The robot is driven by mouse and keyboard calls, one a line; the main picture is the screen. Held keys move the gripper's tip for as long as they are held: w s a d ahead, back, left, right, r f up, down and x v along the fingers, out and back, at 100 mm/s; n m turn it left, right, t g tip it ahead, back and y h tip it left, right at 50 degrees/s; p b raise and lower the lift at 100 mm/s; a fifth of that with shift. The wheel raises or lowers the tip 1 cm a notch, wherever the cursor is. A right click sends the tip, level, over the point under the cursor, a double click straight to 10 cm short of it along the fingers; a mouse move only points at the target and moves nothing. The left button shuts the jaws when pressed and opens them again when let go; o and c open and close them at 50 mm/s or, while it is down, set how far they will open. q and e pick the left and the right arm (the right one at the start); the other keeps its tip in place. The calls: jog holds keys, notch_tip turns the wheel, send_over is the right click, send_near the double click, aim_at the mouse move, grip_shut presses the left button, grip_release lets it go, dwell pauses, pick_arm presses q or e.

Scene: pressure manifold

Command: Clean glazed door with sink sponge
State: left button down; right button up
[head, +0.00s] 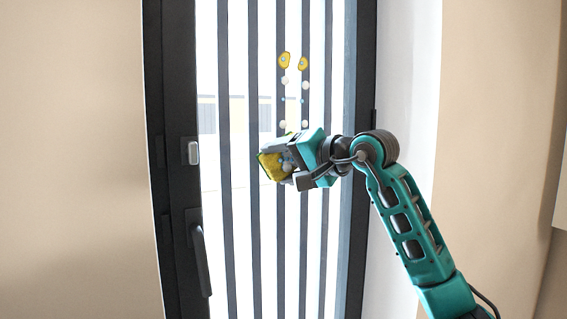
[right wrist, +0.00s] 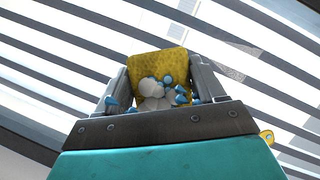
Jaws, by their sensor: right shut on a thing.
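The glazed door (head: 237,215) stands ahead in a dark frame, with dark vertical bars across bright glass. Yellow spots (head: 285,61) with bluish centres, pale round spots (head: 284,85) and small blue marks show on its upper middle. My right gripper (head: 283,168) is shut on the yellow sink sponge (head: 271,166), in front of the glass below these spots. In the right wrist view the sponge (right wrist: 158,66) sits between the two fingers, with pale and blue lumps (right wrist: 160,92) in front of it. I cannot tell whether the sponge touches the glass. My left gripper is out of view.
A dark door handle (head: 201,260) and a small grey fitting (head: 192,152) are on the door's left frame. Beige walls (head: 75,160) flank the door. A yellow spot (right wrist: 266,137) shows at the right of the wrist view.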

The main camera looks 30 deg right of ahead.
jog(key=shift+w+d+p, duration=0.15)
jog(key=shift+w+p, duration=0.35)
jog(key=shift+w, duration=0.6)
jog(key=shift+d, duration=0.15)
